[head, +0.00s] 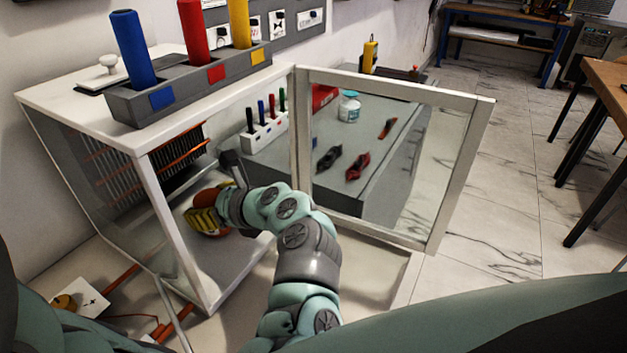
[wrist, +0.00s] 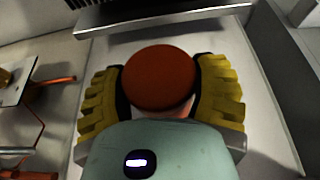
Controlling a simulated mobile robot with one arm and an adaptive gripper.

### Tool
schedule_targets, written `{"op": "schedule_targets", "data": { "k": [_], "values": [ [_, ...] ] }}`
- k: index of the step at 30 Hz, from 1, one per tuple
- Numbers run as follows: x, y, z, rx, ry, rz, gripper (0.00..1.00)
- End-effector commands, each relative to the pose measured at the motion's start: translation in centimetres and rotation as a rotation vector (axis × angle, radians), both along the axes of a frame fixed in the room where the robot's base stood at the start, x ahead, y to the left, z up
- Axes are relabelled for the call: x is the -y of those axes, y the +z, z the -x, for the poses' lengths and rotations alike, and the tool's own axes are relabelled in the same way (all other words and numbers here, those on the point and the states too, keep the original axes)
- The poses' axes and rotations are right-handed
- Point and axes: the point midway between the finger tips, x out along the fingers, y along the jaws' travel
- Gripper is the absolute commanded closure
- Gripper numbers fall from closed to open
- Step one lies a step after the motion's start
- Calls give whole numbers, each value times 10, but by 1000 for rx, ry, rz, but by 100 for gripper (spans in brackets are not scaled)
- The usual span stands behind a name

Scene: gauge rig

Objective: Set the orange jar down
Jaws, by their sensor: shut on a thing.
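The orange jar (wrist: 160,78) shows in the wrist view as a round orange-red lid with a paler body just below it. The yellow ribbed fingers of my gripper (wrist: 160,95) are closed on its left and right sides. In the head view my gripper (head: 207,218) is inside the white glass-walled cabinet (head: 175,225), low over its pale floor, and a little of the orange jar (head: 212,234) shows beside the fingers. The jar's underside is hidden, so I cannot tell whether it touches the floor.
The cabinet's glass door (head: 385,160) stands open to the right of my arm. A dark finned heater (head: 150,165) with orange rods is at the cabinet's back. A grey holder (head: 190,92) with blue, red and yellow cylinders stands on top. A grey bench (head: 390,180) shows through the door.

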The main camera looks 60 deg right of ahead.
Motion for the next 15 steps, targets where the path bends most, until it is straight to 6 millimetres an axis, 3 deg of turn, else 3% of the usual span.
{"op": "schedule_targets", "data": {
  "k": [8,9,15],
  "values": [
    [0,-4,0,1,2,-1,80],
    [0,-3,0,0,1,0,30],
    [0,-2,0,0,1,0,10]
  ]
}}
